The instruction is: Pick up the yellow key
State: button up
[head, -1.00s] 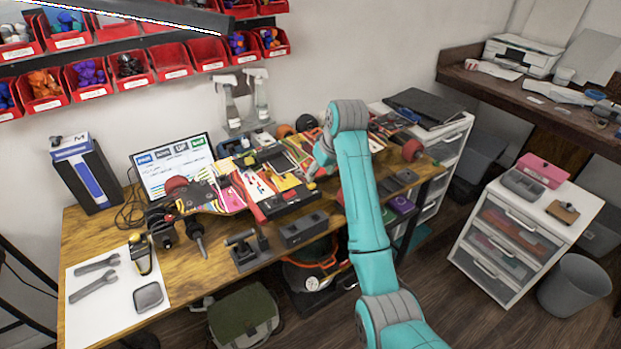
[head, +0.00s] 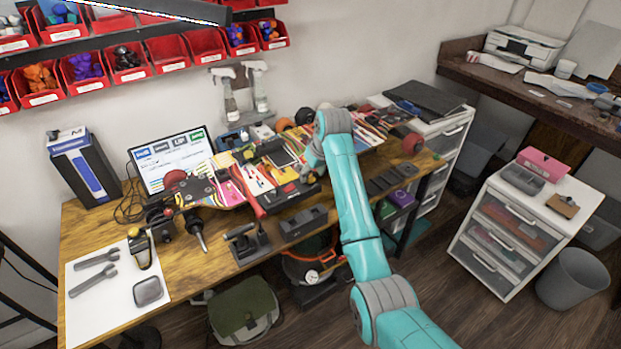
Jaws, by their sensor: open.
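I cannot make out the yellow key for certain in the head view; it may be too small or hidden behind my arm. My gripper (head: 308,172) is small and partly hidden at the end of my teal and grey arm. It is over the middle of the wooden workbench (head: 187,285), by the colourful skateboard decks (head: 232,190). It is open, and I see nothing held in it. Its exact height above the bench is unclear.
A monitor (head: 170,158) and a dark box (head: 85,170) stand at the bench's left. Wrenches (head: 93,280) lie on a white sheet (head: 95,318). Grey blocks (head: 303,222) sit at the front edge. A white drawer unit (head: 510,245) and a bin (head: 573,278) stand right.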

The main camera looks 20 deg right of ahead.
aim_at(312, 178)
jog(key=shift+x, duration=0.8)
jog(key=shift+c, duration=0.2)
grip_shut()
notch_tip(312, 178, up, 10)
jog(key=shift+r, duration=0.1)
